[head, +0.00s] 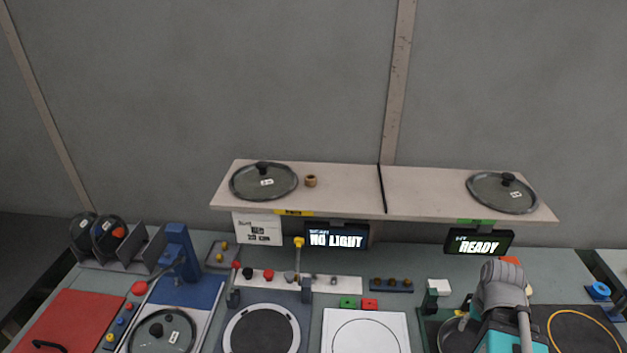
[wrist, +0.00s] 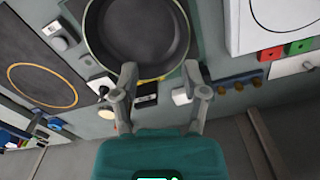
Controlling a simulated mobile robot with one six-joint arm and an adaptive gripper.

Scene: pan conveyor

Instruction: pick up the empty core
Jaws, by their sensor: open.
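My gripper (wrist: 160,76) is open and empty in the wrist view, its two fingers apart over the near rim of a dark pan (wrist: 140,35). In the head view my arm covers part of this pan (head: 454,336), and my fingertips are hidden. I cannot identify the empty core for certain. A small brown ring (head: 311,181) stands on the shelf (head: 345,180), right of the left glass lid, and may be it. A blue ring (head: 599,290) lies at the far right. My gripper is away from both rings.
Glass lids lie on the shelf at left (head: 264,182) and right (head: 503,193). Below it hang a "NO LIGHT" display (head: 336,236) and a "READY" display (head: 479,243). Green (head: 348,302) and red (head: 370,304) blocks stand behind a white plate (head: 366,335). Several brown knobs (wrist: 240,84) are right of my fingers.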

